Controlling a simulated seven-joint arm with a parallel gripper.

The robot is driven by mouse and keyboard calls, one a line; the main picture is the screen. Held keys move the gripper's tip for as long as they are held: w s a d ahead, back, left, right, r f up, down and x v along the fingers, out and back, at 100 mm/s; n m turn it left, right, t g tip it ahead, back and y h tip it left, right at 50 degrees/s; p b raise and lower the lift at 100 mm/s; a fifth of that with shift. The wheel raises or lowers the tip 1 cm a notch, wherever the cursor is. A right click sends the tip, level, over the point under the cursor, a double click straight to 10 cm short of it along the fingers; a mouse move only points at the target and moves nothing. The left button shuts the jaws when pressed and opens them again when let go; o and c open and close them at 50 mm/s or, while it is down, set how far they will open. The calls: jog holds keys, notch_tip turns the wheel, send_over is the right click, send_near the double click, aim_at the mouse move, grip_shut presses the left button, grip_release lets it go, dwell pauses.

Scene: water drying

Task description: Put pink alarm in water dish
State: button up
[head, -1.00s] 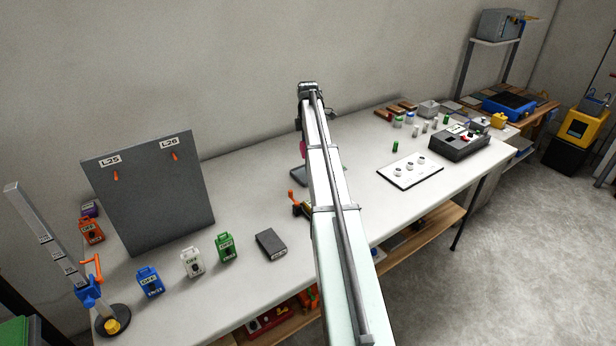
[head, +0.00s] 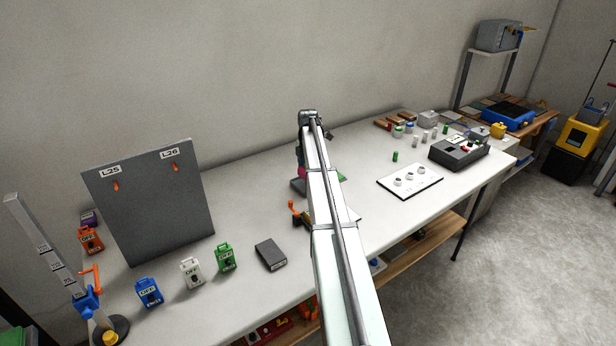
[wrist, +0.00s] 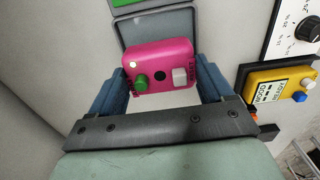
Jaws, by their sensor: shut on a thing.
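The pink alarm (wrist: 165,66), with a green knob and a light grey button, is between the fingers of my gripper (wrist: 160,80), which is shut on it. The alarm also shows as a small pink patch (head: 302,172) beside my arm in the head view. A grey, shallow dish-like piece (wrist: 158,24) lies just beyond the alarm in the wrist view, and its edge shows left of my arm (head: 297,186). It may be the water dish. The alarm overlaps it in view; I cannot tell whether they touch. My arm hides most of this spot in the head view.
A yellow device (wrist: 275,82) and a white dial panel (wrist: 292,36) stand right of my gripper. Blue (head: 149,292), white (head: 192,273) and green (head: 226,257) boxes stand at the front left, near a dark grey box (head: 270,254). A grey board (head: 150,210) stands behind them.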

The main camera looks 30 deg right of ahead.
jog(key=shift+f, duration=1.85)
jog(key=shift+f, duration=0.15)
jog(key=o, duration=1.1)
notch_tip(320, 180, up, 12)
jog(key=shift+r, duration=0.15)
